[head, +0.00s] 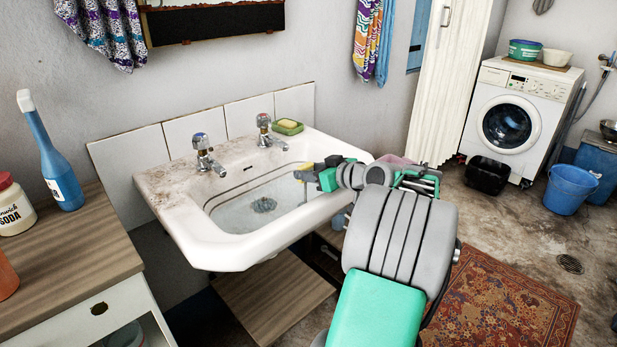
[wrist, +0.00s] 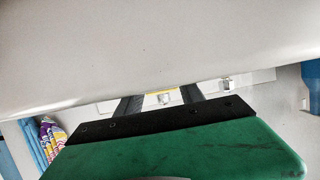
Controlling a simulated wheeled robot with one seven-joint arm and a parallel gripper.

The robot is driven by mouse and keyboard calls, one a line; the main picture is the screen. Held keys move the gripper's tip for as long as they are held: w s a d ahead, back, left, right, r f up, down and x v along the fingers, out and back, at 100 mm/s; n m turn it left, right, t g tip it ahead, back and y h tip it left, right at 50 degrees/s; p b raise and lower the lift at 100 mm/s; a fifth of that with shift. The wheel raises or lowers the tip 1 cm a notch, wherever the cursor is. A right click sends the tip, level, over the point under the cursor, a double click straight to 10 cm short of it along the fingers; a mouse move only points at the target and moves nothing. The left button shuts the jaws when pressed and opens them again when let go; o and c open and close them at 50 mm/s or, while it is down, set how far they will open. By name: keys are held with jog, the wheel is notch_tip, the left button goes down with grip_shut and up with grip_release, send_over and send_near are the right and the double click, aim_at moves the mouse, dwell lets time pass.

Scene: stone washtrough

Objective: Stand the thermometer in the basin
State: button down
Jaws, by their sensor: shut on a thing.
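The white basin (head: 215,240) hangs on the wall, with two taps (head: 207,155) on its worn back ledge. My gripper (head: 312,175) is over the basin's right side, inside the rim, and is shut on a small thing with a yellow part. I take this to be the thermometer (head: 308,167); it is small and mostly hidden, so its tilt and whether it touches the basin cannot be told. In the wrist view, my gripper's dark fingers (wrist: 160,98) point away from the camera, with a thin yellow patch between them. A large pale surface fills the top there.
A soap dish (head: 287,127) with yellow soap sits on the back ledge at right. A wooden counter (head: 60,255) with a blue bottle (head: 62,160) and soda jar (head: 14,205) stands at left. A wooden board (head: 270,295) lies below the basin. The bowl's left side is clear.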

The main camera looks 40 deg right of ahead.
jog(key=shift+f, duration=0.2)
jog(key=c, duration=0.7)
grip_release()
jog(key=shift+s+r, duration=0.25)
jog(key=shift+r, duration=0.15)
jog(key=p+v, duration=0.1)
jog(key=v, duration=1)
jog(key=shift+s+p, duration=0.25)
jog(key=shift+p, duration=0.15)
